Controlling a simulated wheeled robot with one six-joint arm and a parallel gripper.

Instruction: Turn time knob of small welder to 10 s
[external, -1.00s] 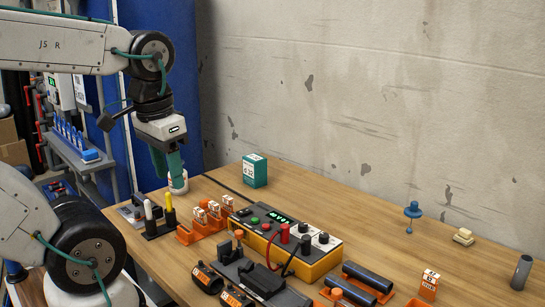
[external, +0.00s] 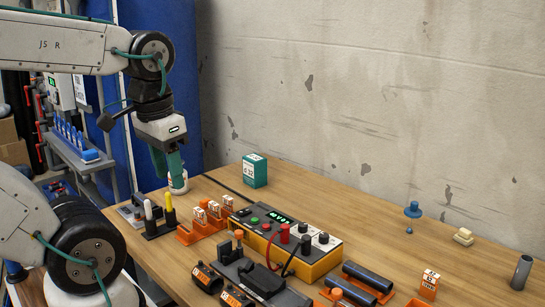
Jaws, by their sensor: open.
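The small welder (external: 318,265) is a yellow and dark box on the wooden table, with a lit green display (external: 281,219) and red and black leads. My gripper (external: 176,177) points down at the table's far left, well to the left of the welder.
A teal box (external: 255,171) stands behind the welder. Orange holders with tags (external: 200,217) and yellow and white markers (external: 170,210) stand between gripper and welder. Dark clamps (external: 262,284) lie in front of it, black pipes (external: 367,277) to the right. The back right table is mostly clear.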

